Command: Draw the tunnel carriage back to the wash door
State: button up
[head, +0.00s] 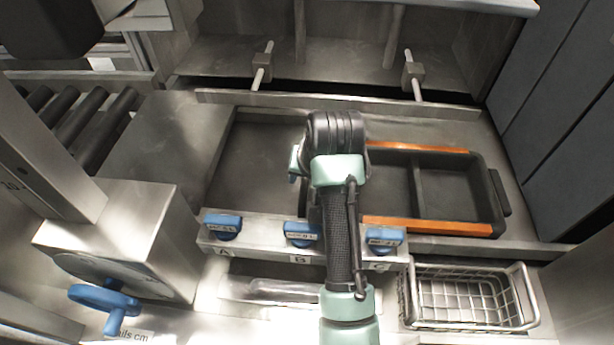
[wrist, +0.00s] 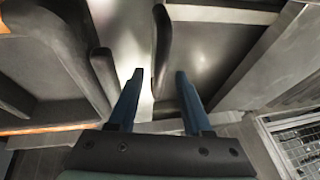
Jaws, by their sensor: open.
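A dark tray-like carriage (head: 488,190) with two orange strips lies at the right of the metal deck in the head view. A dark handle shows on its right end, and a divider crosses it. My arm covers its left end. In the wrist view, the dark tray (wrist: 70,50) is at the left, with a dark upright bar beside it that looks like a handle (wrist: 104,72). My gripper (wrist: 160,78) is open, with nothing between its blue fingers. It is just right of that bar, apart from it in the picture. I cannot surely identify the wash door.
A front rail carries several blue knobs (head: 385,238). A wire basket (head: 468,297) stands at front right. A metal box with a blue handwheel (head: 105,302) is at left, rollers (head: 75,115) behind it. Two posts (head: 413,75) rise at the back. The deck's left recess (head: 255,155) looks empty.

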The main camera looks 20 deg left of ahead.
grip_shut()
dwell(1.4)
